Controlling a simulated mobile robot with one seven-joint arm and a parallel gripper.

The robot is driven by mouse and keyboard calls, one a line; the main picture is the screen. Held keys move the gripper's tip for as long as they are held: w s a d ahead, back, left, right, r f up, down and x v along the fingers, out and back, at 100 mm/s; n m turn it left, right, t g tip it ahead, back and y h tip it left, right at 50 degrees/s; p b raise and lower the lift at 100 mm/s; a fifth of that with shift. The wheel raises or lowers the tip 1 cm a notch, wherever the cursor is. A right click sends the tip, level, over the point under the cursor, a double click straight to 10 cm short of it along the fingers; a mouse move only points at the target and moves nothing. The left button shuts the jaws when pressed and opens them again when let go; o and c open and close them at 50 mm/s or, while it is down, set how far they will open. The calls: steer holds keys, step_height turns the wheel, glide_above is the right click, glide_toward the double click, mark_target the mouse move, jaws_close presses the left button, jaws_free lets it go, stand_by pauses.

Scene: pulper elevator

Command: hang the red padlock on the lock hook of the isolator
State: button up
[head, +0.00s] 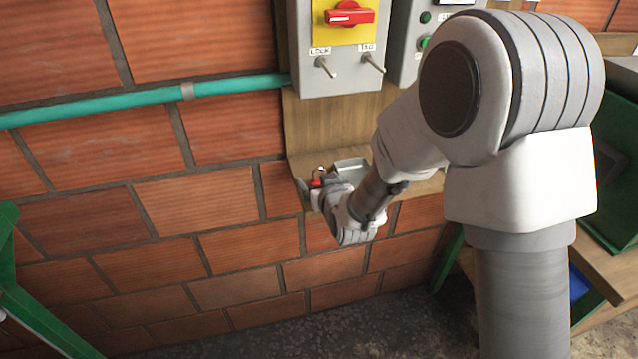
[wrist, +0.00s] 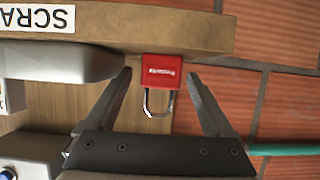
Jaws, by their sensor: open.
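The red padlock (wrist: 161,71) lies between the two open fingers of my gripper (wrist: 160,82) in the wrist view, at the edge of a wooden board. Its steel shackle (wrist: 158,103) points toward the gripper's palm. Clear gaps show between the padlock and both fingers. In the head view the padlock (head: 317,182) shows small on the shelf, partly hidden by my gripper (head: 312,190). The isolator (head: 340,70) is a grey box with a red handle on a yellow plate. Its hook labelled LOCK (head: 325,67) is bare, beside a second hook labelled TAG (head: 372,63).
A metal tray (head: 352,164) sits on the wooden shelf near my gripper. A grey button box (head: 425,45) stands right of the isolator. A teal pipe (head: 150,100) runs along the brick wall. Green frames (head: 30,300) stand at the left. The wall below the pipe is clear.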

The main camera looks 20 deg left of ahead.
steer(key=shift+w+a+f, duration=0.15)
steer(key=shift+w+a, duration=0.05)
steer(key=shift+w, duration=0.1)
jaws_close()
stand_by(0.5)
